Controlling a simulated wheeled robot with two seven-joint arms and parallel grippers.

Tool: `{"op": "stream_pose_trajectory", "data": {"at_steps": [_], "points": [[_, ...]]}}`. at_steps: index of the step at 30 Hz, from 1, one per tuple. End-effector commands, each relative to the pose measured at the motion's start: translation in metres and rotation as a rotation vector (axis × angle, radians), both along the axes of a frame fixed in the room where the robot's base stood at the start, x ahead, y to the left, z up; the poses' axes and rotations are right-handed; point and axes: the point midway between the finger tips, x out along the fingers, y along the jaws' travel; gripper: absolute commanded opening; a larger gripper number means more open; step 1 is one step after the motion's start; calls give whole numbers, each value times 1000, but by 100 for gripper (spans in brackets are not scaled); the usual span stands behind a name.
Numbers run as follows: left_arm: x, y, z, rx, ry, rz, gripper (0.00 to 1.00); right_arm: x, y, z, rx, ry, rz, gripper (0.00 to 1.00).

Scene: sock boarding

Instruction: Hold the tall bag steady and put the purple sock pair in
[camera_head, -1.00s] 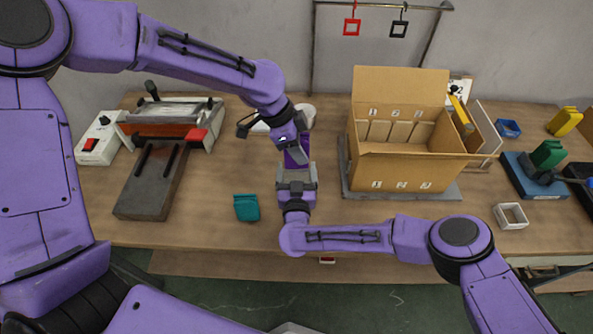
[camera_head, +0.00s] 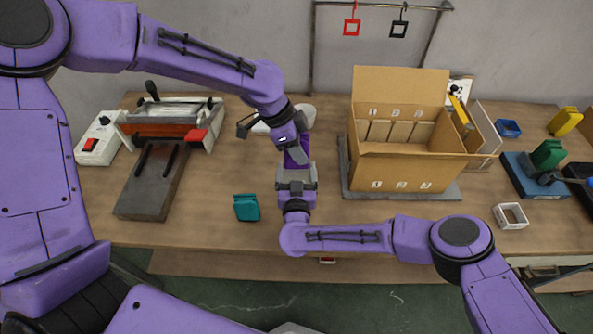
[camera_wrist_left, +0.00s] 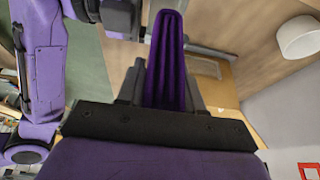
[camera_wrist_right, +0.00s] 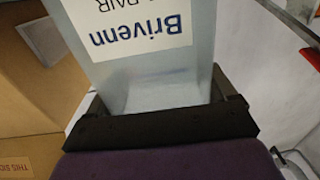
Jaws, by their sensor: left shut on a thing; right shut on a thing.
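My left gripper (camera_head: 290,146) is shut on the purple sock pair (camera_wrist_left: 168,62), which stands out lengthwise from its fingers in the left wrist view. The purple pair also shows in the head view (camera_head: 304,143), just above my right gripper. My right gripper (camera_head: 297,179) is shut on the tall bag (camera_wrist_right: 160,75), a clear, pale bag with a white "Brivenn" label in the right wrist view. In the head view the bag is mostly hidden between the two grippers. I cannot tell whether the socks are inside its mouth.
An open cardboard carton (camera_head: 405,172) with dividers stands right of the grippers. A teal folded pair (camera_head: 246,207) lies near the front edge. A sealer (camera_head: 165,118) and a dark block (camera_head: 150,190) are at left.

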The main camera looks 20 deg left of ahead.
Motion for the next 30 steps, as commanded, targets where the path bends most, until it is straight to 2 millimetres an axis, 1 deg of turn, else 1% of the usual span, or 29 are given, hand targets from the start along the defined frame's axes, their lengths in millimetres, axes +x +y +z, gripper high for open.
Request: {"op": "stream_pose_trajectory", "data": {"at_steps": [14,30], "points": [[0,0,-1,0,0,0,5,0,0,0,0,0,0,56],[0,0,-28,0,1,1,5,0,0,0,0,0,0,56]]}}
